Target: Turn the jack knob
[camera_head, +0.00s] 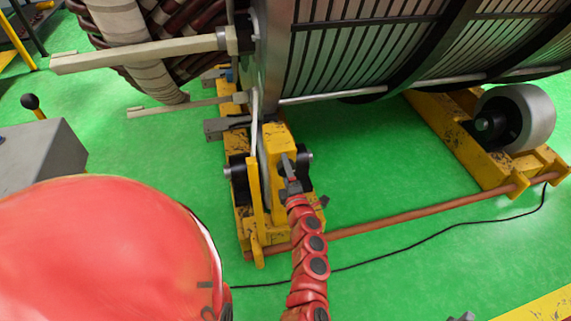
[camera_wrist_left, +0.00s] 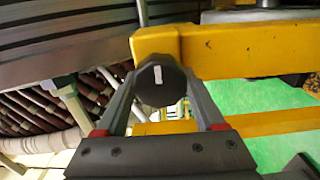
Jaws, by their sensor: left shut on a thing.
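The jack knob (camera_wrist_left: 162,88) is round and black with a white mark on its face, seen in the left wrist view. It sits at the end of a yellow beam of the jack frame. My left gripper (camera_head: 289,170) reaches up to the yellow jack stand (camera_head: 280,142) in the head view. In the left wrist view its two grey fingers lie on either side of the knob, shut on it. In the head view the knob is hidden or too small to make out at the gripper.
A large stator drum (camera_head: 370,45) rests above the jack stand. A second yellow support (camera_head: 465,145) with a grey roller (camera_head: 525,115) stands at right. A brown rod (camera_head: 420,212) and a black cable (camera_head: 420,245) run along the green floor. A grey box (camera_head: 40,155) stands at left.

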